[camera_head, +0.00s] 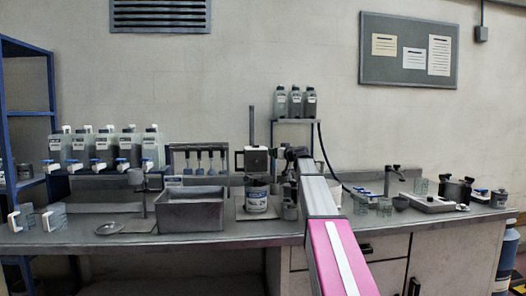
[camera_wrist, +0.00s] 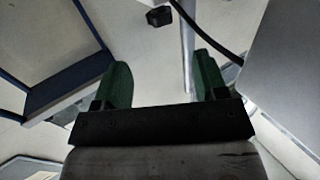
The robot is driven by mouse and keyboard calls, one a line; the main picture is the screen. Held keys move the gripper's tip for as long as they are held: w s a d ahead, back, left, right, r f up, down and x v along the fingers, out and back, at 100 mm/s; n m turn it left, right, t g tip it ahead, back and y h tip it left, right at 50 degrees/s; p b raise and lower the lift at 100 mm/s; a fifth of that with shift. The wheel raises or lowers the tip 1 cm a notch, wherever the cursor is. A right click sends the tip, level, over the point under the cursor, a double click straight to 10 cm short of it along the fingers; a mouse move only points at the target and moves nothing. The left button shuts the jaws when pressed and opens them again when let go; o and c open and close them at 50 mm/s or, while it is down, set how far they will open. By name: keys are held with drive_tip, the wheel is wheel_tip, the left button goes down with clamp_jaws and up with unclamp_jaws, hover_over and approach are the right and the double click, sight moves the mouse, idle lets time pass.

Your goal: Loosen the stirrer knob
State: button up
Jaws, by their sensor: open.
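A labelled tin (camera_head: 257,200) is below the head. A small dark knob (camera_head: 239,160) appears to stick out of the head's left side. My gripper (camera_head: 284,153) is just right of the stirrer head, partly hidden by my arm; contact cannot be told. In the wrist view my gripper (camera_wrist: 158,82) is open, with nothing between its green fingers. A small dark block (camera_wrist: 158,15) lies beyond them; I cannot tell whether it is the knob.
Several bottles with taps (camera_head: 106,150) and a grey basin (camera_head: 190,208) are left of the stirrer. Bottles (camera_head: 295,100) on a small stand are behind. A dark hose (camera_head: 325,155) hangs right of them. A dark pot (camera_head: 456,190) is farther right.

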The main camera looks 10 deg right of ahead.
drive_tip(key=x, duration=1)
drive_tip(key=shift+w+a, duration=0.25)
drive_tip(key=shift+w, duration=0.05)
drive_tip(key=c, duration=0.9)
